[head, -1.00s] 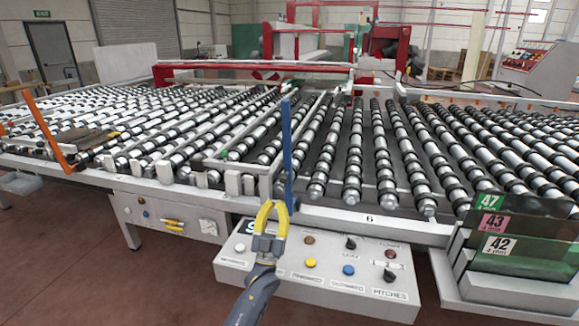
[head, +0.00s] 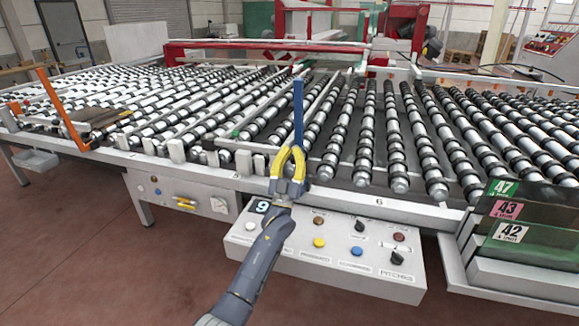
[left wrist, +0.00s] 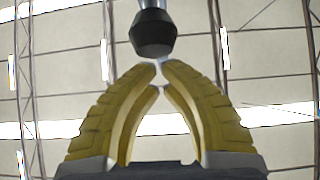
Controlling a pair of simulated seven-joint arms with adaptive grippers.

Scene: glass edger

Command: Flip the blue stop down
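The blue stop (head: 298,108) is a narrow upright bar at the front edge of the roller table (head: 345,200) in the head view. My left gripper (head: 291,150) has yellow fingers and overlaps the stop's lower end in that view; I cannot tell whether it touches it. In the left wrist view the fingertips (left wrist: 161,66) lean together with only a slim gap, and nothing blue shows between them. A dark round-ended part (left wrist: 153,32) is just beyond the tips. The stop's foot is hidden behind the gripper. My right gripper is not in view.
A control box (head: 330,245) with knobs and buttons juts out below the gripper. Glass sheets with number labels (head: 510,222) stand at the right. An orange bar (head: 62,110) leans at the left. Rollers fill the table behind the stop.

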